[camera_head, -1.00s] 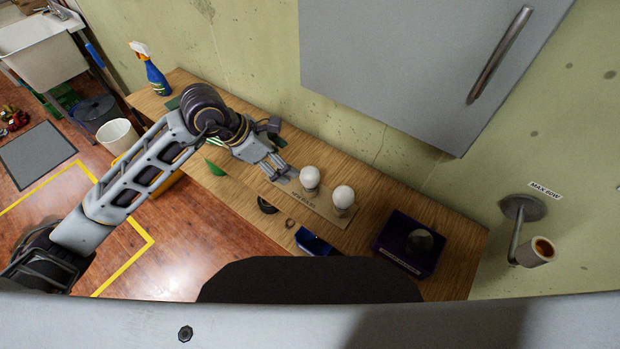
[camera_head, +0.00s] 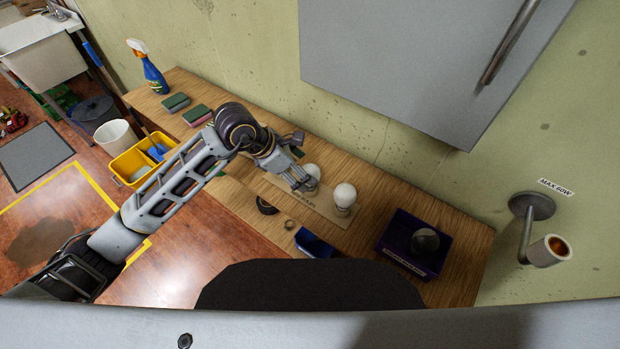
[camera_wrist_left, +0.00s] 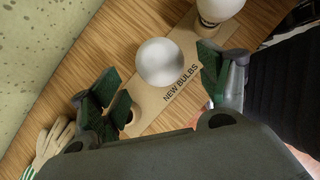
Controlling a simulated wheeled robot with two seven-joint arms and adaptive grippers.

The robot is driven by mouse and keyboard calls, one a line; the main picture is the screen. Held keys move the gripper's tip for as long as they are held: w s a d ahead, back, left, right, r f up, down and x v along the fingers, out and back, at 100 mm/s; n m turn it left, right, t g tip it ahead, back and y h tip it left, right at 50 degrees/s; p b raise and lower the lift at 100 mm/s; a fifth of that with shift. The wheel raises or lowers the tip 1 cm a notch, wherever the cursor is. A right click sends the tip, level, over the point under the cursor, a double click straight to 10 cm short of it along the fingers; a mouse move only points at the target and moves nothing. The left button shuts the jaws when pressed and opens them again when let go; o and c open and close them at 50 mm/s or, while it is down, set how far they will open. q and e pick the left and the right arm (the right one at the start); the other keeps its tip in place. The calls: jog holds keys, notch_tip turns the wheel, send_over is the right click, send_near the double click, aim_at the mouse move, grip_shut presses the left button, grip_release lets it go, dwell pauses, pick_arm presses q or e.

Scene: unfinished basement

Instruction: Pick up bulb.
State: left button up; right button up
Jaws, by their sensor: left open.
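Two white bulbs stand on a tan strip (camera_wrist_left: 148,108) marked "NEW BULBS" on the wooden bench. In the head view the left bulb (camera_head: 312,171) is partly hidden by my left gripper (camera_head: 304,180), and the right bulb (camera_head: 344,195) stands clear. In the left wrist view my left gripper (camera_wrist_left: 162,92) is open, with one finger on each side of the nearer bulb (camera_wrist_left: 160,62). That bulb lies between and a little beyond the fingertips. I cannot tell whether they touch it. The other bulb (camera_wrist_left: 218,8) is at the top edge. My right gripper is not seen.
A blue tray (camera_head: 313,243) and a black ring-like item (camera_head: 266,205) lie near the front edge. A grey cabinet (camera_head: 420,60) hangs above. An empty lamp socket (camera_head: 550,249) is on the wall.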

pick_arm(q)
jog(key=shift+f, duration=0.1)
jog(key=shift+d+f, duration=0.15)
jog(key=b+x, duration=0.1)
jog(key=x, duration=0.2)
jog(key=shift+f, duration=0.2)
jog(key=shift+d+f, duration=0.2)
jog(key=shift+f, duration=0.05)
jog(key=shift+w+d+f+b, duration=0.2)
jog(key=shift+f+b, duration=0.1)
jog(key=shift+b, duration=0.1)
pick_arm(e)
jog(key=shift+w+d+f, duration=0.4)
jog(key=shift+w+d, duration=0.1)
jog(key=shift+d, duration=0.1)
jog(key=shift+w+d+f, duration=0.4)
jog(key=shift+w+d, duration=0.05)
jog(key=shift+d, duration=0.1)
